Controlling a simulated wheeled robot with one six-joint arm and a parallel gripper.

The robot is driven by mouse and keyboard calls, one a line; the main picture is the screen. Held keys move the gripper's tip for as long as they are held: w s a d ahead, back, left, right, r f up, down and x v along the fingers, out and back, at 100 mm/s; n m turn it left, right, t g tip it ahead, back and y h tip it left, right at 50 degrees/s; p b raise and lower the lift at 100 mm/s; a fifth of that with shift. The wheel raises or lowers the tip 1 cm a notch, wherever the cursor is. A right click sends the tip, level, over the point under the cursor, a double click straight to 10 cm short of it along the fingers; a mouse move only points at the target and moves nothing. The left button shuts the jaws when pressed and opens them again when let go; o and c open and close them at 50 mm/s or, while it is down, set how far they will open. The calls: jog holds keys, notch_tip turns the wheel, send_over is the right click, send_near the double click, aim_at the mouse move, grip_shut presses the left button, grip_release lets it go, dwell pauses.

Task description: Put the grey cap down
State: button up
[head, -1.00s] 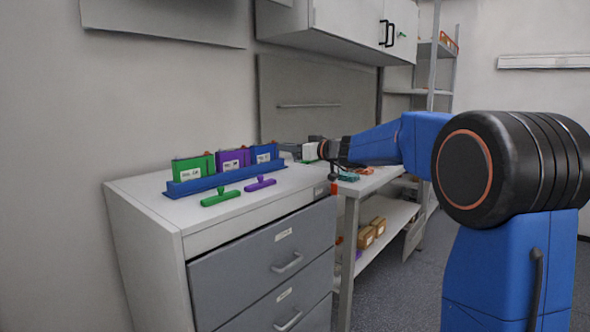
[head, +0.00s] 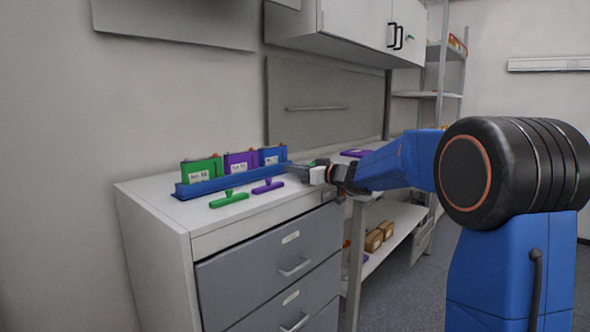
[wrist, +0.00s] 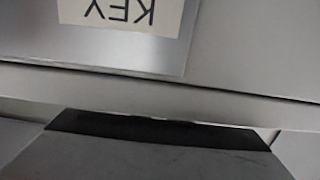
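My gripper (head: 312,174) is low over the right end of the cabinet top (head: 204,219), near its front edge. A grey piece, which I take for the grey cap (head: 299,168), shows small at the gripper's tip in the head view. In the wrist view, a broad grey block (wrist: 160,158) with a dark far edge fills the bottom centre; it looks held, but the fingertips are not clear. Beyond it is a grey plate (wrist: 45,40) with a white label (wrist: 130,12) reading "KEY" upside down. I cannot tell whether the cap touches the surface.
A blue rack (head: 228,179) to the left holds green (head: 203,165), purple (head: 237,158) and blue (head: 268,154) modules. A green cap (head: 229,200) and a purple cap (head: 268,187) lie in front of it. Wall cupboards (head: 355,25) hang above. A lower bench stands right.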

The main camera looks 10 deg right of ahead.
jog(key=o, duration=0.4)
jog(key=shift+r, duration=0.1)
jog(key=shift+s+d+r, duration=0.1)
jog(key=shift+s+d, duration=0.05)
jog(key=v, duration=1.1)
jog(key=shift+s+d, duration=0.15)
jog(key=shift+s, duration=0.1)
